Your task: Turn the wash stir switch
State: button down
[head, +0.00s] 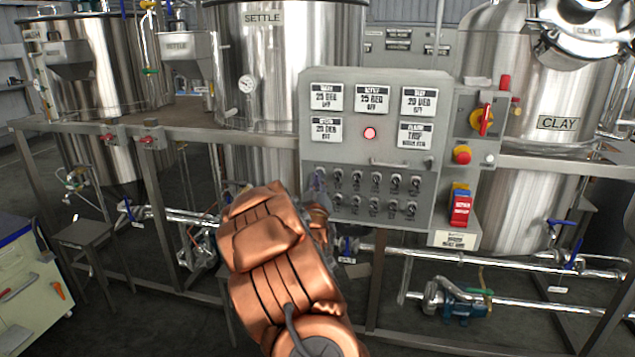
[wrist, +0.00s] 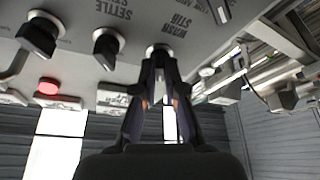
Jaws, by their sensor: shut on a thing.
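The wash stir switch (wrist: 157,49) shows in the wrist view as a knob on a pale round base, beside an upside-down WASH STIR label (wrist: 176,24). My gripper (wrist: 160,68) is shut on this knob, one finger on each side, and the fingers hide most of it. In the head view my gripper (head: 318,188) is at the left end of the upper row of switches on the grey control panel (head: 365,155). There my copper-coloured arm and the gripper cover that switch. Its exact pointing angle cannot be told.
Black knobs (wrist: 106,45) stand close beside it, one near a SETTLE label. The panel also carries a lit red lamp (head: 370,133), several displays, a red-yellow rotary switch (head: 484,120) and a red button (head: 462,154). Pipes (head: 500,259) run below; a steel rail (head: 230,138) runs left.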

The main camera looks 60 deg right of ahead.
jog(key=shift+r+n, duration=0.1)
jog(key=shift+n, duration=0.5)
jog(key=c, duration=1.2)
grip_release()
jog(key=shift+c, duration=0.2)
